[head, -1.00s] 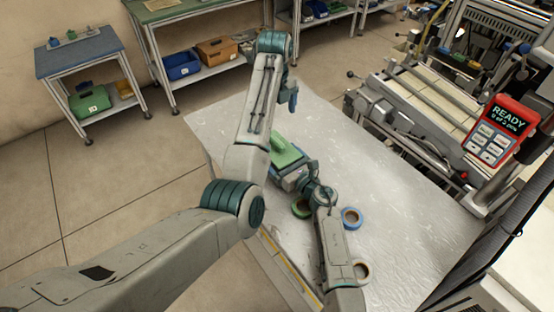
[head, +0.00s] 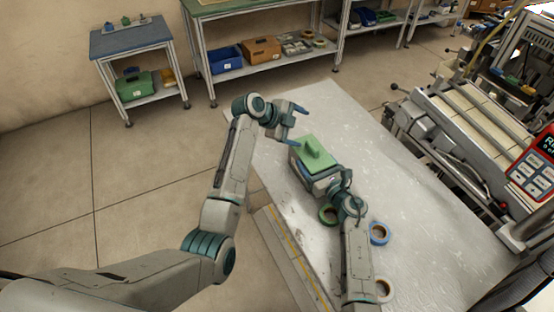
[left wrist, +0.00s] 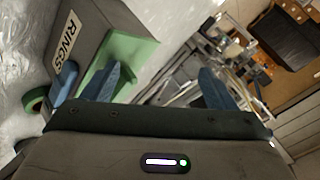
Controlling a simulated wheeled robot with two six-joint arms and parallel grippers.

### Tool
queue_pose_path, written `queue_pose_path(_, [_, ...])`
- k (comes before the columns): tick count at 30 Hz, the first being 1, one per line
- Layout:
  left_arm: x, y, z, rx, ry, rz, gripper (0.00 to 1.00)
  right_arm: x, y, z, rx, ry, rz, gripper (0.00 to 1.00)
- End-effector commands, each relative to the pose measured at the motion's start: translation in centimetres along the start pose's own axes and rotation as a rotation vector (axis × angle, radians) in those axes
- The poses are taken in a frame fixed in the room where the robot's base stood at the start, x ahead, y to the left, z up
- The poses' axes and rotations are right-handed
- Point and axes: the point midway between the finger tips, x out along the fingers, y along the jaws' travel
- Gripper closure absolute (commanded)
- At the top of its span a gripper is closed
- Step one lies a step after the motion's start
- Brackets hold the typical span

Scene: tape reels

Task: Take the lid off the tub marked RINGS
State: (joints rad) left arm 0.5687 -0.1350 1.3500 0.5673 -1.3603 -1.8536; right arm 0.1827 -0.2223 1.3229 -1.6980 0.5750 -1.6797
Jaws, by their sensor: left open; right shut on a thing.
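The tub (head: 300,172) is a grey box with a green lid (head: 311,158) seated on top, which carries a raised handle. In the left wrist view its grey wall (left wrist: 97,22) bears a RINGS label, and the green lid (left wrist: 138,50) is beside it. My left gripper (head: 300,127) is open and empty, just beyond the lid's far left corner and apart from the handle. My right gripper (head: 328,182) is shut on the tub's near side; its fingers are mostly hidden in the head view. A blue fingertip (left wrist: 66,78) shows against the tub in the left wrist view.
The tub stands on a pale table (head: 420,205). Green (head: 327,216), blue (head: 380,234) and tan (head: 385,290) tape reels lie near my right arm. A roller machine (head: 455,125) lines the right side. The table's far part is clear.

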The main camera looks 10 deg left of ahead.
Motion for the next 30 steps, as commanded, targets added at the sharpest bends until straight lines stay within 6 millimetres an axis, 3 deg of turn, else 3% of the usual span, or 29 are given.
queue_pose_path(7, [-2.5, 3.5, 1.0, -0.376, 0.233, -0.259, 0.20, 0.0, 0.0, -0.1, 0.000, 0.001, 0.000, 0.64])
queue_pose_path(13, [-4.1, 7.8, 0.3, -0.686, 0.450, -0.333, 0.20, 0.0, 0.0, -0.1, 0.000, 0.001, 0.000, 0.64])
queue_pose_path(18, [-5.1, 10.2, -0.1, -0.863, 0.573, -0.352, 0.20, 0.0, 0.0, -0.1, 0.000, 0.001, 0.000, 0.64])
queue_pose_path(24, [-5.3, 10.9, -0.4, -0.938, 0.624, -0.359, 0.20, 0.0, 0.0, 0.0, 0.000, 0.001, 0.000, 0.64])
queue_pose_path(30, [-3.3, 9.5, -1.3, -0.940, 0.628, -0.360, 0.20, 0.0, 0.0, 0.0, 0.000, 0.001, 0.000, 0.64])
